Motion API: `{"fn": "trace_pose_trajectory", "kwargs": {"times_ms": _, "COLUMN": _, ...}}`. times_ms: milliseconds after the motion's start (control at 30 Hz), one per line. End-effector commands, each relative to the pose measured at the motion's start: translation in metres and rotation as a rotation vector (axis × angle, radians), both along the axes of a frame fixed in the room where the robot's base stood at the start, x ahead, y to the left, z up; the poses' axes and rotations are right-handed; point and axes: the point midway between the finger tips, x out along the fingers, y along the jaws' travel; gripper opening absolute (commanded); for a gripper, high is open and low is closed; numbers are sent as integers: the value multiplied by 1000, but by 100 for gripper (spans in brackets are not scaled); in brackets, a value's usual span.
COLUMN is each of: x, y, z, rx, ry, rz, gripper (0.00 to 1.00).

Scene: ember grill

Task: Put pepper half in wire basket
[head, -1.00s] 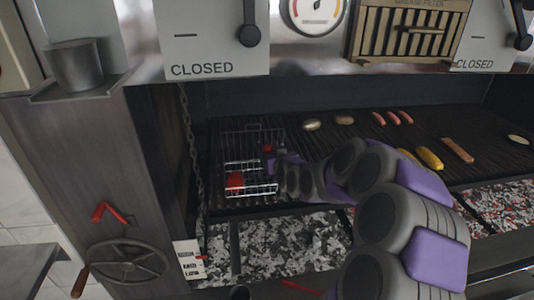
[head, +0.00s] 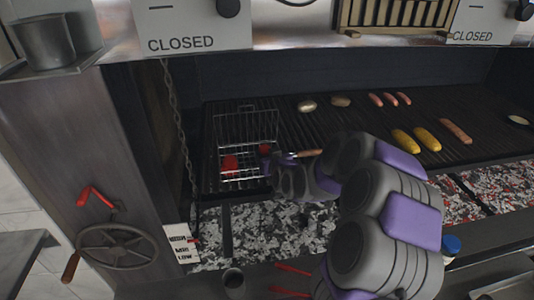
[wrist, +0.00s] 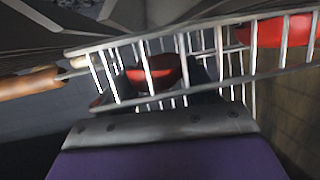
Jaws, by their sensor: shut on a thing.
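The wire basket (head: 247,112) sits on the left end of the grill grate, with its tall mesh side at the back and a wooden handle (head: 306,153) to the right. One red pepper half (head: 230,165) lies in its left part. My gripper (head: 268,156) is at the basket's right side, shut on another red pepper half (head: 265,148). In the wrist view, this held pepper half (wrist: 157,74) shows low behind the basket wires, and the other pepper half (wrist: 278,30) is at upper right. Whether the held one touches the basket floor I cannot tell.
A chain (head: 178,140) hangs at left. A handwheel (head: 115,249) is on the left post. Glowing coals lie below the grate.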

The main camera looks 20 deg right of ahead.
Motion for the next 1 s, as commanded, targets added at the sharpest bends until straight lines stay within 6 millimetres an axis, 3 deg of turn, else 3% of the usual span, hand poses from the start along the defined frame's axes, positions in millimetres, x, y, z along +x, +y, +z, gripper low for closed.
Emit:
{"fn": "trace_pose_trajectory", "kwargs": {"times_ms": 167, "x": 0, "y": 5, "z": -1, "rx": -5, "ry": 3, "rz": 2, "gripper": 28}}
{"fn": "trace_pose_trajectory", "kwargs": {"times_ms": 200, "x": 0, "y": 5, "z": -1, "rx": -4, "ry": 3, "rz": 2, "gripper": 60}}
{"fn": "trace_pose_trajectory", "kwargs": {"times_ms": 500, "x": 0, "y": -1, "z": -1, "rx": 1, "ry": 1, "rz": 0, "gripper": 88}}
{"fn": "trace_pose_trajectory", "kwargs": {"times_ms": 1000, "x": 0, "y": 2, "z": 0, "rx": -3, "ry": 1, "rz": 1, "gripper": 88}}
